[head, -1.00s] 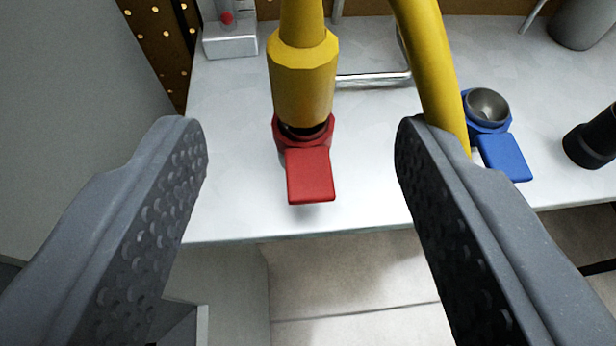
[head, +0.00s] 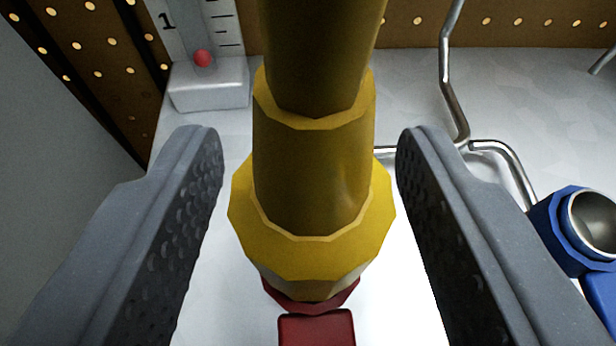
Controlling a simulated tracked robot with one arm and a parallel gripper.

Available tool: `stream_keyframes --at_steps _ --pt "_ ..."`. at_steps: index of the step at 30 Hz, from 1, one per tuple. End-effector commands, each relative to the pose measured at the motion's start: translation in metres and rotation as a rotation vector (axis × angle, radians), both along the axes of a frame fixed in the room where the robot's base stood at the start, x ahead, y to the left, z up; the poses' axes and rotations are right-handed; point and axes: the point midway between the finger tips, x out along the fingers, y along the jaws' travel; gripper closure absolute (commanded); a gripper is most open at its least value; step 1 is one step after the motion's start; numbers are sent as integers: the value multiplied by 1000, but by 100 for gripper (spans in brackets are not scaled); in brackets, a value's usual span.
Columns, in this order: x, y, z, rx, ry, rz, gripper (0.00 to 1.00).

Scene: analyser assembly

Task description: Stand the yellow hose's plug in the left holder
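The yellow hose's plug (head: 310,185) stands upright in the red holder (head: 316,327) at the centre of the head view. The yellow hose runs up from it out of the top of the picture. My gripper (head: 310,150) is open, with one grey finger on each side of the plug. Gaps show between both fingers and the plug. The blue holder (head: 565,235) at the right edge has an empty metal cup. The lower part of the red holder is cut off by the picture's bottom edge.
A white block with a red ball and a numbered scale (head: 210,82) stands at the back left. A bent metal rod (head: 455,90) rises behind the plug on the right. A brown perforated board (head: 420,25) closes the back. White table top shows between them.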

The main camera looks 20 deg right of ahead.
Motion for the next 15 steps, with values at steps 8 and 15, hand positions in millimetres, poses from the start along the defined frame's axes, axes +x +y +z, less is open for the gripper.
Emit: stream_keyframes --at_steps 8,15 --pt "0 0 0 0 0 0 98" --pt "0 0 5 0 0 0 98"
